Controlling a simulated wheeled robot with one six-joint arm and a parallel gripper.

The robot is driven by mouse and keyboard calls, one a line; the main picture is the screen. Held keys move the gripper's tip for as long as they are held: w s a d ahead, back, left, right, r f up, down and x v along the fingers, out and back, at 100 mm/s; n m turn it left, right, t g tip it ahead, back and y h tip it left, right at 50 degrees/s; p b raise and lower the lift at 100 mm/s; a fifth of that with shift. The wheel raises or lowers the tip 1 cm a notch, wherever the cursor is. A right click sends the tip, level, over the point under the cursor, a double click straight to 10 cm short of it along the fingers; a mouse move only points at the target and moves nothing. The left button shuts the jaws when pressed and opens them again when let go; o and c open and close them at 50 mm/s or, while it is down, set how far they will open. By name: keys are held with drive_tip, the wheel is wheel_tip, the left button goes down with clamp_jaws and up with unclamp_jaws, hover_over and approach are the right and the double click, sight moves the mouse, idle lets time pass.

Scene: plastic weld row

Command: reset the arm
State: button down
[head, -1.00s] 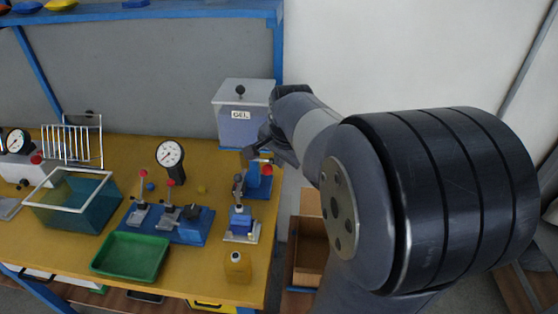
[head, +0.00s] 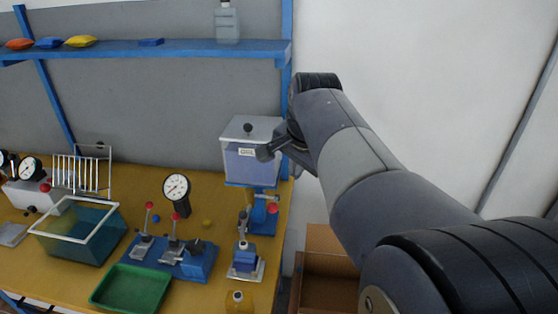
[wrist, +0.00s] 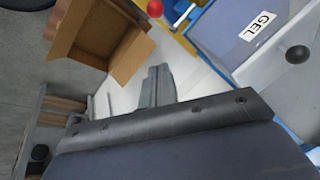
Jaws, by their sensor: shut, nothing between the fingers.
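My gripper (head: 268,152) is shut and empty. In the head view it is at the end of my raised arm, in front of the right part of the GEL box, and points left. In the wrist view my gripper (wrist: 158,82) shows its fingers together, with the grey GEL box (wrist: 225,35) to the right and an open cardboard box (wrist: 92,72) to the upper left. The GEL box (head: 240,166) has a pale lid with a black knob and stands at the right back of the yellow workbench (head: 75,282).
A blue shelf (head: 190,48) with a grey bottle (head: 227,22) runs above the bench. The bench holds a blue clamp fixture (head: 190,262), a dial gauge (head: 177,187), a green tray (head: 130,289) and a teal bin (head: 75,235). The cardboard box (head: 325,240) stands right of the bench.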

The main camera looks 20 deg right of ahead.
drive_tip(key=shift+f, duration=0.15)
drive_tip(key=w+d+f+g+y+p, duration=0.2)
drive_tip(key=w+d+f+g+p, duration=0.1)
drive_tip(key=w+f+p, duration=0.25)
wheel_tip(320, 180, up, 6)
drive_tip(key=shift+s+d+r, duration=0.15)
drive_tip(key=shift+s+r, duration=0.1)
idle(1.0)
drive_tip(key=shift+f, duration=0.15)
